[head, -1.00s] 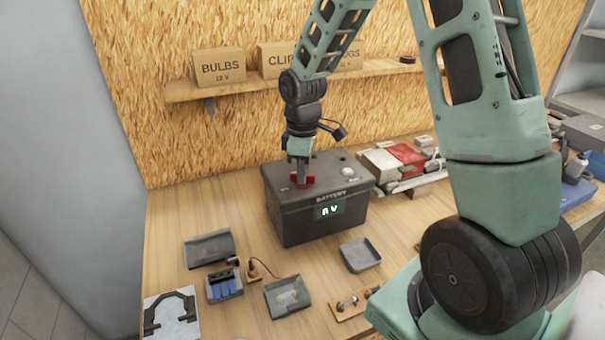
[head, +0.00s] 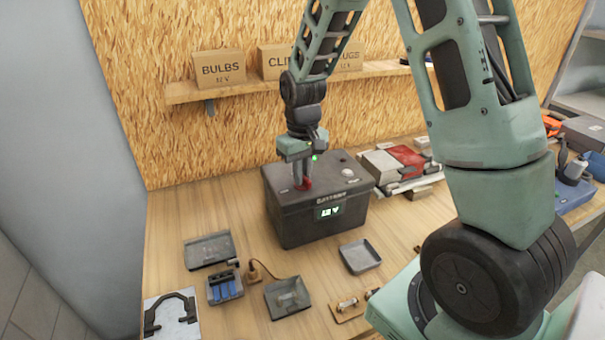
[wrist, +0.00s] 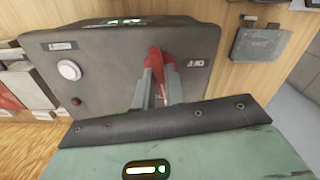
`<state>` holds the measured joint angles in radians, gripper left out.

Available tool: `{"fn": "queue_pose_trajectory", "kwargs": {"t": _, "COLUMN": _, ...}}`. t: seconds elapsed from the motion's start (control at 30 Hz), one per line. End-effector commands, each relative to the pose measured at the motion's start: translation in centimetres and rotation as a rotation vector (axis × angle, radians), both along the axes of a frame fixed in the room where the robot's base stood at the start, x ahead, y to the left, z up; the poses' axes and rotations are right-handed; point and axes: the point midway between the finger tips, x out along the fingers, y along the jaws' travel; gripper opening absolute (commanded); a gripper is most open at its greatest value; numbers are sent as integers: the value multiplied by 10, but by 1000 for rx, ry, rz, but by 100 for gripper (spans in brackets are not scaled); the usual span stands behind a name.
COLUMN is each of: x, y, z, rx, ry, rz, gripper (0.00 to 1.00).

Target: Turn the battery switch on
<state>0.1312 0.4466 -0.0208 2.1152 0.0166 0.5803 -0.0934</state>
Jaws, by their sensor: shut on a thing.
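The dark grey battery box (head: 285,228) stands on the wooden bench, with a small lit display (head: 330,211) on its front, its digits blurred, perhaps a 12 V reading. On its lid is the red switch handle (head: 307,183), also seen in the wrist view (wrist: 155,58). My gripper (head: 299,174) points down onto the lid, and its two fingers are shut on the red handle. In the wrist view the fingers (wrist: 158,84) sit on either side of the handle, hiding part of it. A round white button (wrist: 69,70) is on the same lid.
Small grey trays (head: 360,256) and a holder with blue cells (head: 224,287) lie in front of the box. Red and white packages (head: 405,160) lie to its right. A shelf with cardboard boxes (head: 219,68) hangs behind my arm.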

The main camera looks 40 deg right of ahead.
Motion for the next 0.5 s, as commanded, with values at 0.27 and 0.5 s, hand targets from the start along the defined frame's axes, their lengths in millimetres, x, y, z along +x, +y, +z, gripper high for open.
{"fn": "queue_pose_trajectory", "kwargs": {"t": 0.27, "x": 1, "y": 0, "z": 1, "rx": 0, "ry": -1, "rz": -23, "gripper": 0}}
{"fn": "queue_pose_trajectory", "kwargs": {"t": 0.5, "x": 1, "y": 1, "z": 1, "rx": -1, "ry": -2, "rz": -234, "gripper": 0}}
